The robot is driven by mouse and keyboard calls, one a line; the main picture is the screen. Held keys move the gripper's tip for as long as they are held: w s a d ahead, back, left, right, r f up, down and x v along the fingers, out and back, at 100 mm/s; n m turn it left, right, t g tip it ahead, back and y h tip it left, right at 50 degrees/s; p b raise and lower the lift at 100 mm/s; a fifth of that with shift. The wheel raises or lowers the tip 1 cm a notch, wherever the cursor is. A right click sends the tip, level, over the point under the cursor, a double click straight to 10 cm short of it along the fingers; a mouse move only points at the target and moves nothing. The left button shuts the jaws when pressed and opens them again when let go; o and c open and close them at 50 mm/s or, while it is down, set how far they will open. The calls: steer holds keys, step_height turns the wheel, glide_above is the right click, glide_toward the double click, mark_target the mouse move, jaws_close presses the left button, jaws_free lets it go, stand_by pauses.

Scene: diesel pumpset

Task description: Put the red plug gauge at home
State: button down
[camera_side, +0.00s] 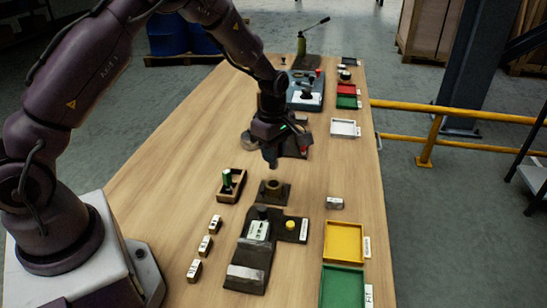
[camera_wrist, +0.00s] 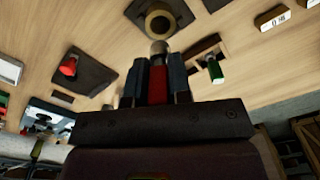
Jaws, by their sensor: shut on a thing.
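My gripper (camera_side: 270,158) is above the table, over the dark block with a brass-coloured ring (camera_side: 274,187). In the wrist view my gripper (camera_wrist: 158,84) is shut on the red plug gauge (camera_wrist: 159,86). Its red handle sits between the fingers and its metal end sticks out past them. The gauge is hidden in the side view. The metal end shows just in front of the ring (camera_wrist: 160,20); I cannot tell the exact gap. A wooden holder (camera_side: 236,193) stands left of the ring block with a green plug gauge (camera_side: 227,179) upright in it. The green gauge also shows in the wrist view (camera_wrist: 215,72).
A dark fixture with a pale display (camera_side: 258,230) and a yellow button (camera_side: 290,225) stands nearer. Yellow (camera_side: 343,243) and green (camera_side: 342,287) trays are at the right edge. Several small metal blocks (camera_side: 205,245) lie at left. A fixture with a red knob (camera_wrist: 68,67) is nearby.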

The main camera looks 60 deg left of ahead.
steer(key=shift+r, duration=0.7)
